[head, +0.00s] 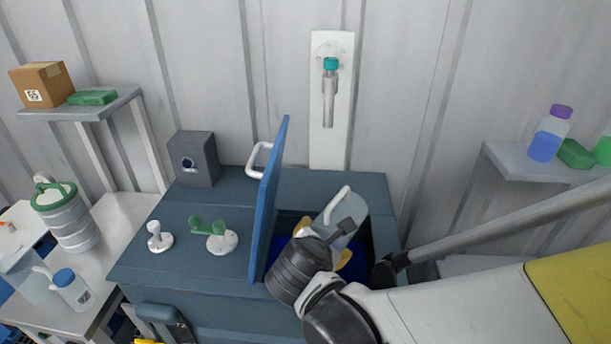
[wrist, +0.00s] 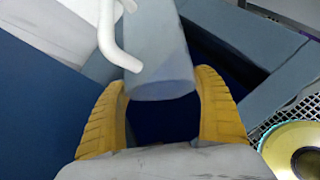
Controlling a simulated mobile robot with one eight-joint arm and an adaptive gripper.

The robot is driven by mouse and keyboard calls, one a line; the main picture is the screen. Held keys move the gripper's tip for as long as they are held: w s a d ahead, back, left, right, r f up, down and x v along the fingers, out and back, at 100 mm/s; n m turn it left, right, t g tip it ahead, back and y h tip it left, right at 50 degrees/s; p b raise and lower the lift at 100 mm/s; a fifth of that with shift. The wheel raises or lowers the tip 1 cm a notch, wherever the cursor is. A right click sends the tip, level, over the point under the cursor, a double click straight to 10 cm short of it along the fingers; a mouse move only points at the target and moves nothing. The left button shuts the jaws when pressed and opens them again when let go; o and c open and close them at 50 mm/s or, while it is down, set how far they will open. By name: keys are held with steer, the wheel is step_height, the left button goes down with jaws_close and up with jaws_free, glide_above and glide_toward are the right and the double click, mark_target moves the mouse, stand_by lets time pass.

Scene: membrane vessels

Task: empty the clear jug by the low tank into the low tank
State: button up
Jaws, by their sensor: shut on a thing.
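My gripper (head: 327,241) is shut on a clear jug (head: 340,219) with a white handle. The jug is tilted over the opening of the low tank (head: 375,250), a blue-grey cabinet with a deep blue inside. The tank's blue lid (head: 270,205) stands raised at the left of the opening. In the wrist view the jug (wrist: 160,60) lies between my yellow fingers (wrist: 164,112), its handle on the left. My wrist hides part of the jug and much of the opening in the head view. I see no stream, and cannot tell whether liquid is in the jug.
A grey box (head: 191,158) and green and white valve handles (head: 214,235) stand on the tank top, left of the lid. Another clear jug (head: 28,278) and a white bottle (head: 72,289) are on the left bench.

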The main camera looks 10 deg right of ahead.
steer(key=shift+a+f+b, duration=0.1)
steer(key=shift+f+b, duration=0.05)
steer(key=shift+b, duration=0.35)
steer(key=shift+s+a+t+h+b, duration=0.1)
steer(key=shift+s+t+h+b, duration=0.15)
steer(key=shift+t+b, duration=0.4)
steer(key=shift+a+h+b, duration=0.1)
steer(key=shift+h+b, duration=0.15)
steer(key=shift+b, duration=0.2)
steer(key=shift+s+t+b, duration=0.15)
steer(key=shift+t+b, duration=0.2)
steer(key=shift+b, duration=0.15)
steer(key=shift+s+a+f+n+t+h+b, duration=0.1)
steer(key=shift+a+n+t+h+b, duration=0.2)
steer(key=shift+b, duration=0.5)
steer(key=shift+s+t+b, duration=0.15)
steer(key=shift+t+b, duration=0.15)
steer(key=shift+b, duration=0.25)
stand_by(0.7)
